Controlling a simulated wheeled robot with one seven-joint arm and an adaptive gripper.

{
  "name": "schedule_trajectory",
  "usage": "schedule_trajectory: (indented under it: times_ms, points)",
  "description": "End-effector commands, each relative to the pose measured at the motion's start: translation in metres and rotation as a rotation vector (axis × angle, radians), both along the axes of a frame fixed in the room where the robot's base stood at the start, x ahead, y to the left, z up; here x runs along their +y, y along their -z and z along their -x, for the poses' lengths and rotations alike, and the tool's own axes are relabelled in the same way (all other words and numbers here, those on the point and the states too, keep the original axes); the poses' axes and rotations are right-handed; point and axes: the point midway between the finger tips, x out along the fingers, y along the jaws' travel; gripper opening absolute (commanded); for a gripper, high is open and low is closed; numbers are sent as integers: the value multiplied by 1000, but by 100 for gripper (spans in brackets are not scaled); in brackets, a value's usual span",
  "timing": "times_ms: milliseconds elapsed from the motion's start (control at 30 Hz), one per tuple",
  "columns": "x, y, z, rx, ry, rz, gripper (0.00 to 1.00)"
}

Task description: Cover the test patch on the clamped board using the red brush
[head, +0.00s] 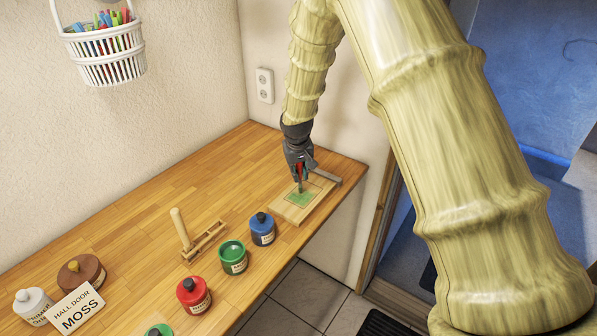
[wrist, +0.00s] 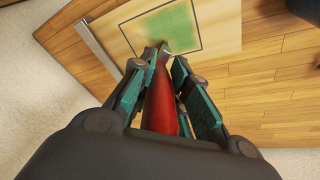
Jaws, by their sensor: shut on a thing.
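My gripper (head: 300,170) is shut on the red brush (head: 299,172), whose red handle (wrist: 161,100) runs between the fingers in the wrist view. The brush points down at the clamped board (head: 289,209), and its tip is at the green paint on the test patch (head: 302,198). Whether the bristles touch the board I cannot tell. In the wrist view the patch (wrist: 168,30) is a dark outlined square with green over much of its inside and a pale margin along the edges. A metal clamp bar (head: 326,177) lies along the board's far edge.
On the bench (head: 160,215) stand an open green paint jar (head: 233,258), a closed blue jar (head: 262,230), a red jar (head: 194,295), a wooden rack (head: 205,243) and a "HALL DOOR MOSS" card (head: 76,308). A white basket (head: 105,55) hangs on the wall. The bench's front edge is close to the board.

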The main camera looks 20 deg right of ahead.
Motion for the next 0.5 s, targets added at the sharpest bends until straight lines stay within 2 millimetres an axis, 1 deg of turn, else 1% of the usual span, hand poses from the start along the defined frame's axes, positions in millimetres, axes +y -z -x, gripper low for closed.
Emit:
schedule_trajectory:
  times_ms: [100,233,500]
  points:
    - [-4,-1,-4,-1,1,0,0]
    - [-5,-1,-4,0,1,0,0]
    - [3,-1,3,1,0,0,0]
